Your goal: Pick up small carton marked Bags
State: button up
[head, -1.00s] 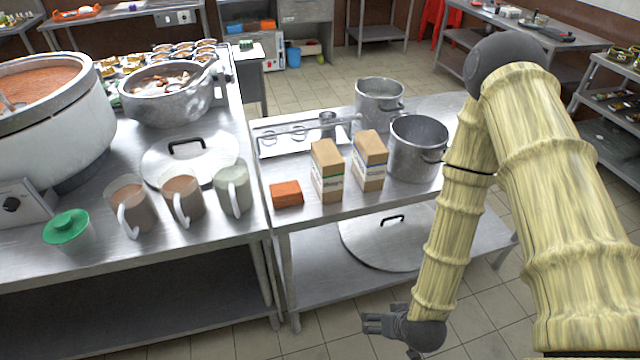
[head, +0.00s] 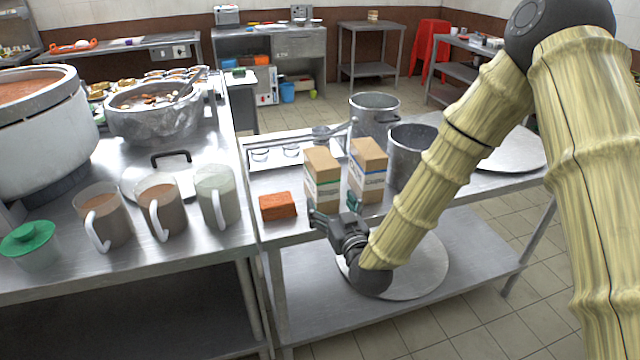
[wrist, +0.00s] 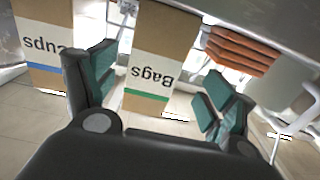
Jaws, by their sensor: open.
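The small carton marked Bags (head: 322,168) is a tan box with a white label and a green stripe. It stands upright on the right-hand metal table. In the wrist view the picture is upside down, and the Bags carton (wrist: 158,45) shows between my fingers. My gripper (head: 335,213) is open and empty, in front of this carton near the table's front edge. Its green-padded fingers (wrist: 162,85) spread to either side of the carton in the wrist view. I cannot tell whether they touch it.
A similar carton marked cups, with a blue stripe (head: 367,165), stands close on the right. An orange block (head: 278,206) lies to the left. Two steel pots (head: 374,115) stand behind and right. Mugs (head: 160,207) stand on the left table. A round lid (head: 425,270) lies on the lower shelf.

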jog(key=x, duration=0.2)
jog(key=shift+w+a, duration=0.15)
jog(key=shift+w, duration=0.25)
jog(key=shift+d+p+x, duration=0.15)
jog(key=shift+p+x, duration=0.15)
jog(key=shift+x, duration=1.1)
jog(key=shift+d+p+x, duration=0.1)
jog(key=shift+p+x, duration=0.15)
jog(key=shift+x, duration=1.1)
jog(key=shift+w, duration=0.1)
jog(key=shift+r, duration=0.1)
jog(key=c, duration=1.3)
